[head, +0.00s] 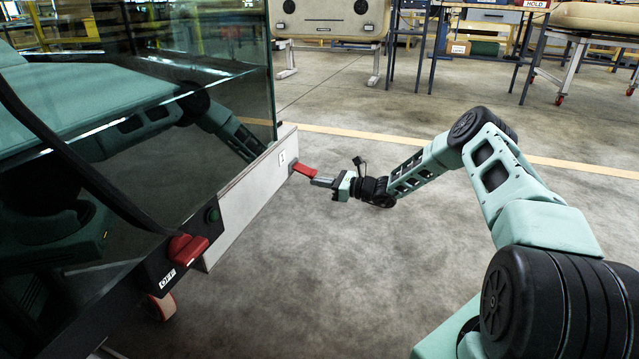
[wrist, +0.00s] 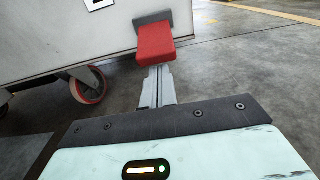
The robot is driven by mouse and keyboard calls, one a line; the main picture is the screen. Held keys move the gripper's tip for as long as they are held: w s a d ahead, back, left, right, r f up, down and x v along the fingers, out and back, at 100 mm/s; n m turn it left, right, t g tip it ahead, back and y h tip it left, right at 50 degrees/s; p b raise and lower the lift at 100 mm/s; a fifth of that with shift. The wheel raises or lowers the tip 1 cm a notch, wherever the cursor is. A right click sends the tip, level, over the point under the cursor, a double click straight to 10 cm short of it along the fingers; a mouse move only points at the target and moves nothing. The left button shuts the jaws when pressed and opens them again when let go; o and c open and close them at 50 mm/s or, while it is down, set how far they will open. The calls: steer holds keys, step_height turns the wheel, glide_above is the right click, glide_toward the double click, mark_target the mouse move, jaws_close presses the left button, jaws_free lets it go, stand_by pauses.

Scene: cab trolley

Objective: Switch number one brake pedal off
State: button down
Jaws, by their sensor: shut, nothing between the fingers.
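The red brake pedal (head: 304,168) sticks out from the low end of the trolley's pale side panel, just right of a small white label (head: 282,158) that seems to read 1. It also shows in the wrist view (wrist: 155,43), below a dark grey bracket. My gripper (head: 317,180) is shut and empty, with its fingertips right at the pedal's outer end. In the wrist view the closed fingers (wrist: 157,72) meet the pedal's near edge. I cannot tell whether they touch it or lie just under it.
A second red lever (head: 187,250) with an OFF label (head: 167,279) sits on the trolley's near corner. A caster wheel (wrist: 88,88) stands under the panel. Dark glass (head: 200,100) rises above it. The floor (head: 300,270) around my arm is clear.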

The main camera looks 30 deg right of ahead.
steer(key=shift+s+r+p, duration=0.1)
steer(key=shift+r+p, duration=0.25)
steer(key=shift+p, duration=0.35)
steer(key=shift+d+r+g+h+p, duration=0.1)
steer(key=shift+r+g+h+p, duration=0.25)
steer(key=shift+p, duration=0.35)
steer(key=r+p, duration=0.1)
steer(key=p, duration=0.1)
steer(key=r+g+h+p, duration=0.1)
steer(key=p, duration=0.2)
steer(key=g+p, duration=0.1)
steer(key=p, duration=0.1)
steer(key=shift+s+d+r+h, duration=0.15)
steer(key=shift+s+r+h, duration=0.1)
steer(key=shift+r, duration=0.15)
steer(key=r+g+h+p, duration=0.1)
steer(key=r+g+p, duration=0.1)
steer(key=p, duration=0.3)
steer(key=shift+h, duration=0.3)
steer(key=shift+p, duration=0.4)
steer(key=shift+w+r+p, duration=0.1)
steer(key=shift+r+p, duration=0.2)
steer(key=shift+f, duration=0.15)
steer(key=p, duration=0.2)
glide_toward(313, 172)
steer(key=s+d, duration=0.2)
steer(key=s, duration=0.1)
steer(key=shift+d, duration=0.2)
